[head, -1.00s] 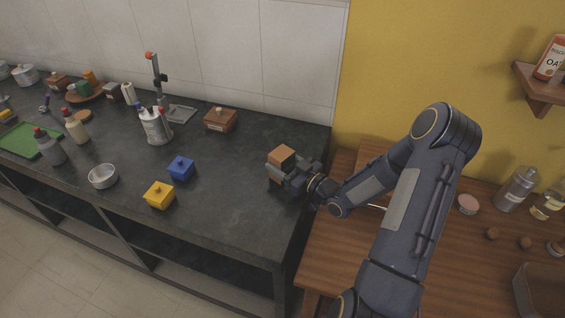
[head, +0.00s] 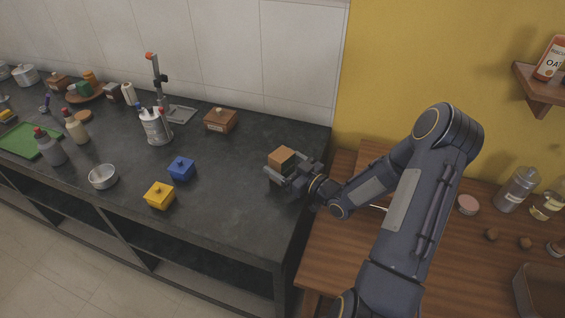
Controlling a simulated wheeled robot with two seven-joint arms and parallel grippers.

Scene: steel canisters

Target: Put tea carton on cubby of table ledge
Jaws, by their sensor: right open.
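A small orange-brown box (head: 282,159), which looks like the tea carton, is at the right end of the dark counter. My right gripper (head: 283,174) is open at the box, with one finger in front of its lower left side. The far finger is mostly hidden, and I cannot tell whether the fingers touch the box. The box's underside is hidden by the gripper. The dark counter (head: 225,190) has open shelf compartments (head: 195,255) under its top; I cannot tell which one is the cubby. My left gripper is not in view.
A blue box (head: 181,169), a yellow box (head: 159,195) and a brown box (head: 220,121) stand left of the gripper. A wooden table (head: 340,250) adjoins on the right. The counter front near the gripper is clear.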

